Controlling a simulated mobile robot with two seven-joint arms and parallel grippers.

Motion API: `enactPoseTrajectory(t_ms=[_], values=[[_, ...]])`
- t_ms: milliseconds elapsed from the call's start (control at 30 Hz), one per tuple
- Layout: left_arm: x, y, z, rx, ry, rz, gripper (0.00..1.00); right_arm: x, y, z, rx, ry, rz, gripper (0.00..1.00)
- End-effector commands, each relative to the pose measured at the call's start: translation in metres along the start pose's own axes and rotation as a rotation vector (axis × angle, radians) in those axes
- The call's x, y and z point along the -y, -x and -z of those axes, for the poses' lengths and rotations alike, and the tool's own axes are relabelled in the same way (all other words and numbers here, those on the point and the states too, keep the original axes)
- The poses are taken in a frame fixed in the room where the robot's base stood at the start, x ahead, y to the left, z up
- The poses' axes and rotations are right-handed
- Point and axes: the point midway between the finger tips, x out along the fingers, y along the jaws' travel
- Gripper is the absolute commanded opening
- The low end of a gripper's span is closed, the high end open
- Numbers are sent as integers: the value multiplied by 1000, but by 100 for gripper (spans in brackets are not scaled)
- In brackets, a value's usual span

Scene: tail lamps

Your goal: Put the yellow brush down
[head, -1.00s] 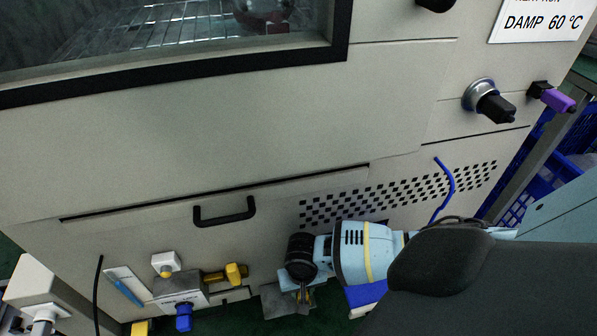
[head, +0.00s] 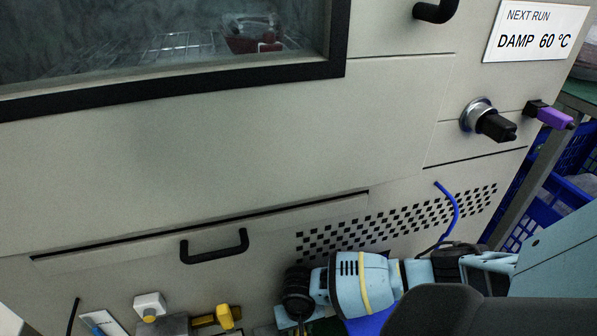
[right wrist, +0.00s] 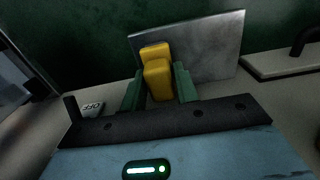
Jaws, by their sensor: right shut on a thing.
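My right gripper (right wrist: 158,92) has green fingers shut on the yellow brush (right wrist: 157,80). In the right wrist view, the brush shows as yellow blocks between the fingers. Its lower end is hidden. A grey metal plate (right wrist: 205,50) stands tilted just behind the brush; I cannot tell whether they touch. In the head view, my right arm comes in from the right, and its gripper is low at the bottom edge, mostly cut off. My left gripper is in neither current view.
The beige machine front has a black drawer handle (head: 215,246), a yellow fitting (head: 224,316) and a white box-shaped fitting (head: 150,306) low down. Blue crates (head: 545,205) stand at the right.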

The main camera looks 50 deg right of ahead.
Motion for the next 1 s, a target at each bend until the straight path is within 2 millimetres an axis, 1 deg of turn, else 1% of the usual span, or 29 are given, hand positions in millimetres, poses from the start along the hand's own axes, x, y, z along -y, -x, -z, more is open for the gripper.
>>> enactPoseTrajectory(t_ms=[167,200,333,367,633,733,867,1000], values=[[0,0,0,1,0,0,46,0,-3,0,0,1,0,8],[0,0,-1,1,0,0,46,0,-4,0,0,1,0,33],[0,0,-1,2,0,0,46,0,-3,0,0,1,0,50],[0,0,-1,2,0,0,46,0,-3,0,0,1,0,52],[0,0,-1,2,1,0,46,0,-3,0,-1,1,0,52],[0,1,0,1,1,0,46,0,3,0,-1,0,0,52],[-1,11,6,-9,-1,2,46,0,22,0,-3,0,3,52],[-2,25,15,-25,-3,4,46,0,52,1,-4,0,3,52]])
